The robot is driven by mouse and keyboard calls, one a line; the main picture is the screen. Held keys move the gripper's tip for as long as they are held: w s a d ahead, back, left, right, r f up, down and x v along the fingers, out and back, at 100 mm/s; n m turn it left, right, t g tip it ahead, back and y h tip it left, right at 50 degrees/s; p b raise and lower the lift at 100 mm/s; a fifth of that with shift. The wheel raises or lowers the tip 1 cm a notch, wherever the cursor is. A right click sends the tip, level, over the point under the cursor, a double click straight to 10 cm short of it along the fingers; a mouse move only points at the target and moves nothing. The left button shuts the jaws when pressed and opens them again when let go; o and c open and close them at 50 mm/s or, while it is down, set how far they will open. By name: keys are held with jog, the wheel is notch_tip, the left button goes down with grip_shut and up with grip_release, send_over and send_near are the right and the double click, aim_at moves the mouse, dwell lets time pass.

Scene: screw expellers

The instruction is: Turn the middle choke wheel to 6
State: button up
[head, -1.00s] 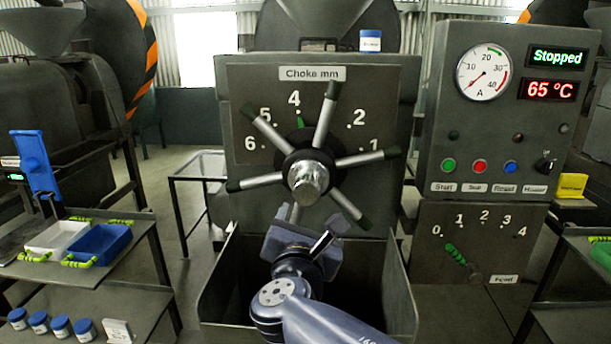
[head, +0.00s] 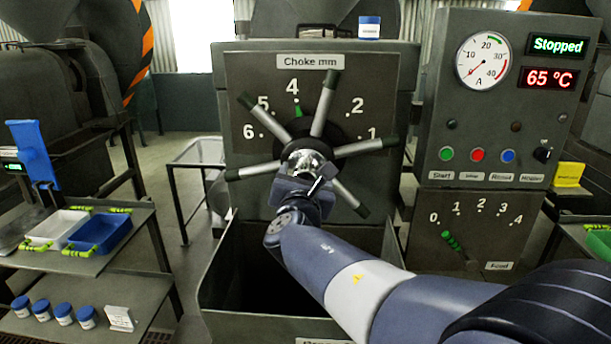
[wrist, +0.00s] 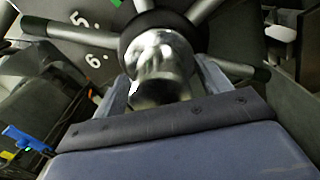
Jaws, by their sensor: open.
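The middle choke wheel (head: 329,98) has several grey spokes with dark tips and stands on a panel labelled "Choke mm". Its green pointer (head: 298,110) sits just under the 4; the 6 is at the lower left of the dial. My gripper (head: 307,183) is in front of the shiny hub (head: 305,157) and hides its lower part. In the wrist view the hub (wrist: 160,62) lies between the two spread fingers of my gripper (wrist: 165,92). I cannot tell whether the fingers touch it.
A control box (head: 505,110) reading "Stopped" stands to the right, with a feed lever (head: 451,240) below. An open hopper (head: 265,325) lies under the wheel. A shelf with a blue tray (head: 100,236) is at left.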

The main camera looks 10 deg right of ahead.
jog(key=shift+w, duration=0.1)
jog(key=shift+c, duration=0.5)
jog(key=c, duration=1.3)
jog(key=shift+n, duration=0.4)
jog(key=n+p, duration=0.1)
jog(key=n, duration=0.4)
jog(key=shift+r+n, duration=0.1)
jog(key=shift+n, duration=0.2)
jog(key=n+p, duration=0.2)
jog(key=n, duration=0.3)
jog(key=shift+n+p, duration=0.3)
jog(key=shift+n, duration=0.1)
jog(key=o, duration=1.4)
